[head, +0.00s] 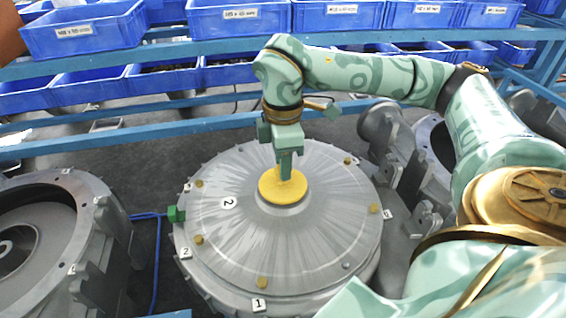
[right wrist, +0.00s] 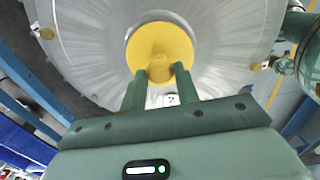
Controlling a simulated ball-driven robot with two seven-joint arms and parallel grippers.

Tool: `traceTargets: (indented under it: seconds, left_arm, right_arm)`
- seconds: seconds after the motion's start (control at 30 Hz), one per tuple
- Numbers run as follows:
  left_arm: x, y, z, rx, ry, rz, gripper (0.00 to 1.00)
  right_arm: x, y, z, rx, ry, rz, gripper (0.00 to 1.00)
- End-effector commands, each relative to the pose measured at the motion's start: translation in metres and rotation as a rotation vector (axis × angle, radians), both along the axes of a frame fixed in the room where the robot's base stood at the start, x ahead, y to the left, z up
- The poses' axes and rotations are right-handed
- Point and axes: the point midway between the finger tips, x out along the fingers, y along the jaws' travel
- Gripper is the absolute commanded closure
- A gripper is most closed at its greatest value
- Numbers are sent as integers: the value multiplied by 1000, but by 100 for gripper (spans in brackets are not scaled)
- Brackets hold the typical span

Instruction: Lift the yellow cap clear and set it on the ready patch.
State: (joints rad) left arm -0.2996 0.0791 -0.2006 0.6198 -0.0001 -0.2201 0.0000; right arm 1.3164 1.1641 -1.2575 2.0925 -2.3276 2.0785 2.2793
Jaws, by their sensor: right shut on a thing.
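The yellow cap (head: 283,188) is a round disc with a small raised knob, at the centre of the large round grey metal cover (head: 240,250). It also shows in the right wrist view (right wrist: 150,42). My right gripper (head: 285,172) reaches down from above, and its two green fingers are shut on the cap's knob. The fingers also close on the knob in the right wrist view (right wrist: 159,72). I cannot tell whether the cap touches the cover's hub or is slightly above it. My left gripper is not in view. I cannot make out the ready patch.
Yellow bolt heads (head: 262,282) and numbered white tags ring the cover. A green block (head: 176,214) sits at its left rim. Grey blower housings (head: 45,240) stand left and right. Blue bins (head: 85,28) on blue rails line the back.

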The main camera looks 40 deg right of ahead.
Motion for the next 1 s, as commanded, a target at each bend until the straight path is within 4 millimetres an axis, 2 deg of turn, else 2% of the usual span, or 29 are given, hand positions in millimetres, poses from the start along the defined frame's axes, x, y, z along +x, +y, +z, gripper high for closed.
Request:
traceTargets:
  seconds: [0.37,0.83,1.0]
  left_arm:
    - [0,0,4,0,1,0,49]
    - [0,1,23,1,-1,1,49]
    - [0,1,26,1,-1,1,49]
  right_arm:
    - [0,0,6,0,0,0,100]
    - [0,0,33,0,-1,0,100]
    - [0,0,37,0,-1,1,100]
